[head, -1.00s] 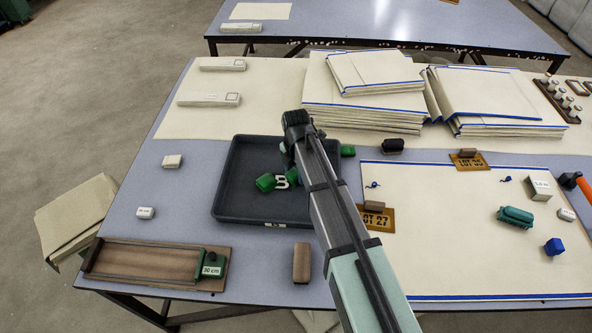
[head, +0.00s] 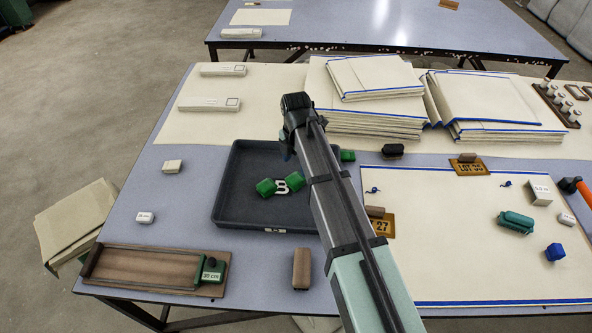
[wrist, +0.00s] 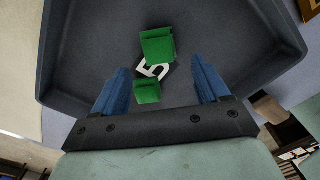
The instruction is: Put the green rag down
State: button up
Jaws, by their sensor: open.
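I cannot tell which is the task's green rag. In the wrist view both show below my gripper, a larger one (wrist: 157,46) and a smaller one (wrist: 147,92). My gripper (head: 286,150) is over the tray's back part, its tips partly hidden by the arm in the head view. In the wrist view its blue fingers (wrist: 161,72) are wide apart, with nothing held between them.
A small green item (head: 348,156) sits by the tray's right side, partly beside my arm. A brown block (head: 301,268) and a wooden board with a green block (head: 150,268) lie in front. Stacked cloths (head: 365,110) stand behind. A cream sheet (head: 450,265) covers the right side.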

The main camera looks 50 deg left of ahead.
jog(key=shift+r, duration=2.6)
